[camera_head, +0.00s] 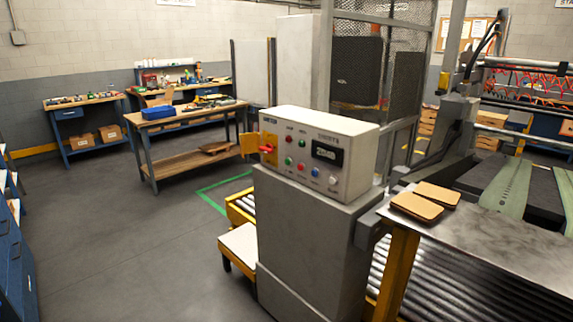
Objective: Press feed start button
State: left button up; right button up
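A white control box (351,140) sits on a grey pedestal (305,235) near the middle of the camera_head view. Its front face carries a dark display (327,153). Below the display are a lower green button (288,160), a lower red button (300,167), a blue button (314,173) and a pale button (332,181). Small red and green round parts show higher on the face. A red switch (267,149) stands on a yellow plate at the box's left end. The labels are too small to read, so I cannot tell which is feed start. Neither gripper is in view.
A metal table (480,238) with brown stacked blanks (416,206) adjoins the pedestal on the right, above rollers (420,285). A low yellow-framed stand (240,246) is at the pedestal's left. Workbenches stand behind. The grey floor at left is clear.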

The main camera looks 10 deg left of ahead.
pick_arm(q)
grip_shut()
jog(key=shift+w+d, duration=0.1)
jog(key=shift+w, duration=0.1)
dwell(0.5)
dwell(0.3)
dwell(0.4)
